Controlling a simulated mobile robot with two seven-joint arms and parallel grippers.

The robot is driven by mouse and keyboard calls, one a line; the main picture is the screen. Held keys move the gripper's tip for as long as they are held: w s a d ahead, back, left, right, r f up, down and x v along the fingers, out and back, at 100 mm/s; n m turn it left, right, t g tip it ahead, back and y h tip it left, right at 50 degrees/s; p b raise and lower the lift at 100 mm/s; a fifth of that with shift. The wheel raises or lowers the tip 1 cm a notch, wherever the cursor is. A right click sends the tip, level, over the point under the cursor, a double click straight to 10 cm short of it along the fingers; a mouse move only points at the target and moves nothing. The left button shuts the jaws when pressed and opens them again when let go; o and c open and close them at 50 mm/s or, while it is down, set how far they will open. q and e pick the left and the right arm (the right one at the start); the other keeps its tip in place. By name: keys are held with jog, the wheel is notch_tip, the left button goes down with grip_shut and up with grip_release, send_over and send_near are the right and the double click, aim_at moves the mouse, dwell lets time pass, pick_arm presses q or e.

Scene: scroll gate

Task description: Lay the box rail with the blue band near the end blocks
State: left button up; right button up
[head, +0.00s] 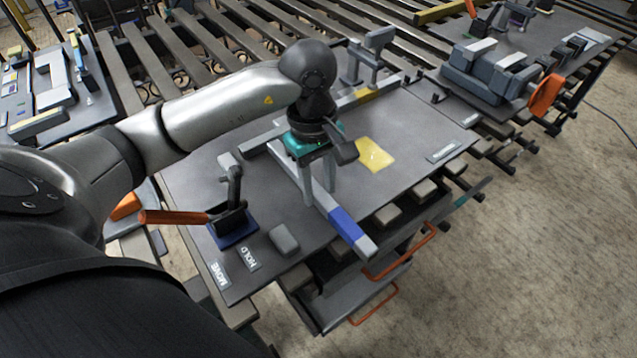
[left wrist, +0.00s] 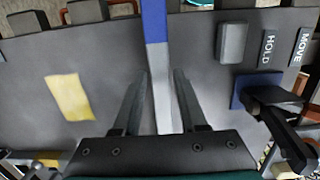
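The box rail with the blue band is a light grey bar (head: 323,200) with a blue stretch (head: 345,225) near its front end, lying across the dark plate and past its front edge. It also shows in the left wrist view (left wrist: 155,25), running between the fingers. My left gripper (head: 320,197) points down over the rail, one finger on each side. In the left wrist view its fingers (left wrist: 162,75) stand apart with small gaps to the rail. The rail's far end is partly hidden by the gripper. I cannot tell which blocks are the end blocks. My right gripper is out of view.
A lever clamp with an orange handle (head: 175,217) and a grey block (head: 285,238) stand left of the rail. A yellow patch (head: 375,155) lies to its right. A grey bar with a yellow band (head: 366,95) and a grey post fixture (head: 370,58) are behind.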

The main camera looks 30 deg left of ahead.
pick_arm(q)
jog(key=o, duration=0.3)
jog(key=shift+o, duration=0.2)
notch_tip(320, 180, up, 15)
jog(key=a+p, duration=0.1)
jog(key=p, duration=0.2)
jog(key=shift+w+a, duration=0.2)
jog(key=shift+w, duration=0.05)
dwell(0.4)
